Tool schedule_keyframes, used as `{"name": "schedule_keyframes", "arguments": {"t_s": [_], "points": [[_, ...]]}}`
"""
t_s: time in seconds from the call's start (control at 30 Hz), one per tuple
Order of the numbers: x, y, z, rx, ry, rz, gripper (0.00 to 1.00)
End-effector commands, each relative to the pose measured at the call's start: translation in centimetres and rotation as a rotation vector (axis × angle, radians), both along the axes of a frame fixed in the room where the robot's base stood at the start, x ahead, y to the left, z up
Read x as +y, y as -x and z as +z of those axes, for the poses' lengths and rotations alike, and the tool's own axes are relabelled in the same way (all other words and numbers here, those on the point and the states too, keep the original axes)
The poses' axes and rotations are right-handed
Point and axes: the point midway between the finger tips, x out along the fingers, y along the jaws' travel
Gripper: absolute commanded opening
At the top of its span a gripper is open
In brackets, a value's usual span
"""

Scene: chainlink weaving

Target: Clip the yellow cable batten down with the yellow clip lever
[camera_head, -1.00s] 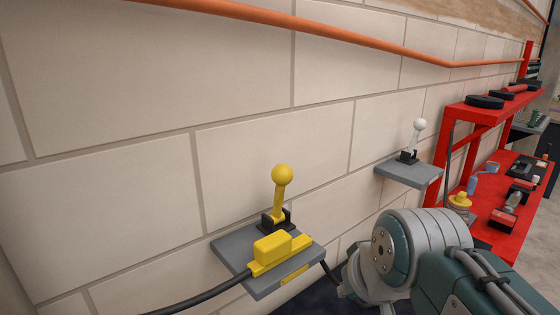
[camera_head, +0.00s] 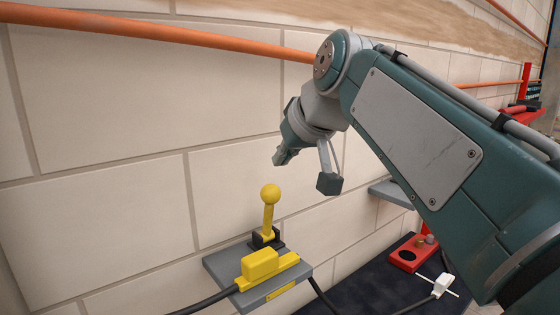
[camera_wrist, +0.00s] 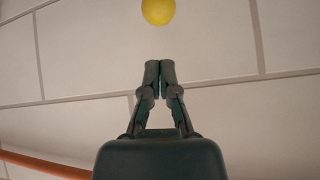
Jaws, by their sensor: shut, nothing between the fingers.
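The yellow clip lever (camera_head: 269,213) stands upright with a round yellow knob on top, in a black base on a grey wall shelf (camera_head: 225,268). The yellow cable batten (camera_head: 261,264) lies on the shelf in front of the lever, with a black cable leaving it on the left. My gripper (camera_head: 278,159) is above the lever, apart from the knob and a little right of it in the head view. In the wrist view my gripper (camera_wrist: 159,66) is shut and empty, with the knob (camera_wrist: 158,10) beyond the fingertips at the top edge.
An orange pipe (camera_head: 150,28) runs along the block wall above. A second grey shelf (camera_head: 390,192) is partly hidden behind my arm. A white part with a cable (camera_head: 442,283) and a red holder (camera_head: 408,254) are at lower right. The wall left of the lever is clear.

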Motion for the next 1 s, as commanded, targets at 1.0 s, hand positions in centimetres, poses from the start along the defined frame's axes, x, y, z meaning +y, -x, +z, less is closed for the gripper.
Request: {"name": "schedule_keyframes", "arguments": {"t_s": [1.0], "points": [[2.5, -4.6, -5.4, -0.009, -0.006, -0.001, 0.0]]}}
